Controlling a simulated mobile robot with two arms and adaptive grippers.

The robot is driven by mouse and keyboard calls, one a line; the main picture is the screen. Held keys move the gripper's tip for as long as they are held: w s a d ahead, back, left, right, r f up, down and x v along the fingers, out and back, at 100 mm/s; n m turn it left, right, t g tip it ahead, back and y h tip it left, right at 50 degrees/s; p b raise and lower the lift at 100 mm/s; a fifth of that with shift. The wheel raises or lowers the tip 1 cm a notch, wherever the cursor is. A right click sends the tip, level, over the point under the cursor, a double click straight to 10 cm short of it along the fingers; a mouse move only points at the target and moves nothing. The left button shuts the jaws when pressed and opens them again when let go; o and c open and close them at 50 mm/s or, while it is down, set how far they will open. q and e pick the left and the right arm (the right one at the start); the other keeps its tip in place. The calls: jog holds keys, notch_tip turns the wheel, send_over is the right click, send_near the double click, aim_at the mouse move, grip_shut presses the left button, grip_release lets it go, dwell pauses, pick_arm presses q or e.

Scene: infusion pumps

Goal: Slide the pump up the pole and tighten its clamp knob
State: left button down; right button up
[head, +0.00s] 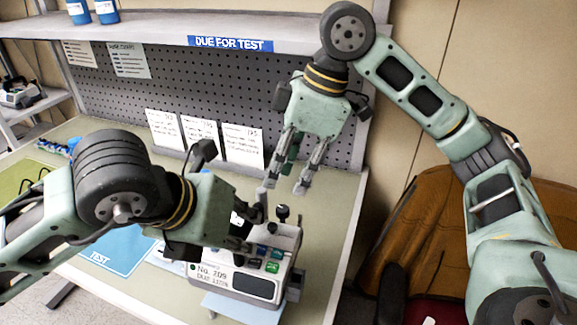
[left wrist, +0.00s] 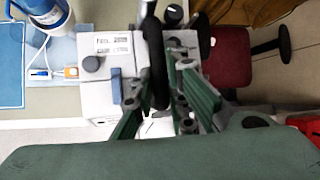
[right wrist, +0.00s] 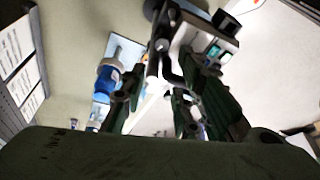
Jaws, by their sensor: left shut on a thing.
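The pump (head: 240,283) is a white box with a label, a dark screen and coloured buttons, on the bench near its right edge. My left gripper (head: 248,232) is at its top; in the left wrist view it is shut around the pump's dark curved handle (left wrist: 154,55). A black knob (head: 283,212) stands up behind the pump top. A short grey post (head: 263,203), perhaps the pole, shows beside it, partly hidden by my left gripper. My right gripper (head: 287,187) is open and empty above and behind the pump, fingers pointing down. The clamp itself is not clearly visible.
A blue TEST mat (head: 115,252) lies left of the pump. White cards (head: 200,140) stand against the pegboard (head: 215,95), under a shelf marked DUE FOR TEST (head: 230,43).

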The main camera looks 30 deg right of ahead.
aim_at(285, 207)
jog(key=shift+r+n, duration=0.1)
jog(key=shift+n, duration=0.4)
jog(key=shift+f, duration=0.2)
jog(key=shift+a+f, duration=0.1)
jog(key=shift+f, duration=2.95)
jog(key=shift+s+d+f, duration=0.1)
jog(key=shift+d+f, duration=0.1)
jog(key=shift+f, duration=0.45)
jog(key=shift+a+f, duration=0.1)
jog(key=shift+a, duration=0.1)
jog(key=shift+c, duration=0.4)
jog(key=c, duration=0.5)
